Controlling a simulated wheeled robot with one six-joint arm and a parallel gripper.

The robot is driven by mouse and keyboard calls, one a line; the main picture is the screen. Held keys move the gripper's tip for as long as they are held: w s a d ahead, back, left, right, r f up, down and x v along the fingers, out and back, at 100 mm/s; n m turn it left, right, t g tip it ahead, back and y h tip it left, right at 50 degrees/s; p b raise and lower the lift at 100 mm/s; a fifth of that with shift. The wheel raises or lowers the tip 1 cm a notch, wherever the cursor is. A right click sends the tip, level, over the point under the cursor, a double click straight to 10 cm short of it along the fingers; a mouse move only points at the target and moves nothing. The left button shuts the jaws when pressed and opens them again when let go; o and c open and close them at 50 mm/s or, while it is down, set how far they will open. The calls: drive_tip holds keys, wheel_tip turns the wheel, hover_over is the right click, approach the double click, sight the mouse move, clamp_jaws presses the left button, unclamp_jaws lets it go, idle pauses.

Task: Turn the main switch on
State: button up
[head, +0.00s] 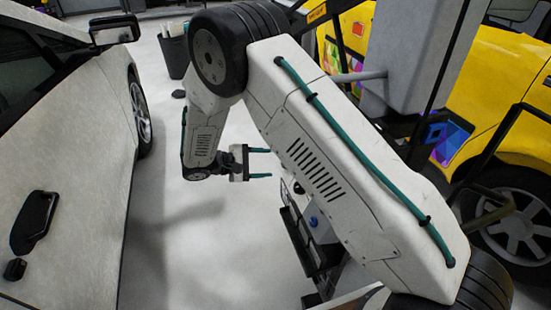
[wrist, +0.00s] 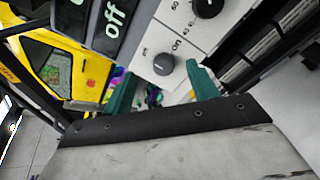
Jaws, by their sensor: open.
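A light control panel (wrist: 165,38) with dark knobs fills the upper middle of the wrist view. I cannot tell for sure which control is the main switch. In the head view my gripper (head: 260,163) points right, level in mid-air.
A grey-white car (head: 75,190) stands on the left. A yellow car (head: 500,110) with a coloured patch stands on the right, behind a grey column and frame. A dark bin (head: 175,52) stands at the back. Pale floor (head: 165,225) is clear beside the left car.

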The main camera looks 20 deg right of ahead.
sight(283, 163)
drive_tip(key=shift+n+t, duration=0.3)
drive_tip(key=shift+t, duration=0.2)
drive_tip(key=w+d+f, duration=0.1)
drive_tip(key=d, duration=0.1)
drive_tip(key=d+f, duration=0.2)
drive_tip(key=w+d+f, duration=0.1)
drive_tip(key=d, duration=0.1)
drive_tip(key=shift+w+d+f, duration=0.15)
drive_tip(key=shift+w+f, duration=0.15)
drive_tip(key=shift+c, duration=0.3)
drive_tip(key=c, duration=0.9)
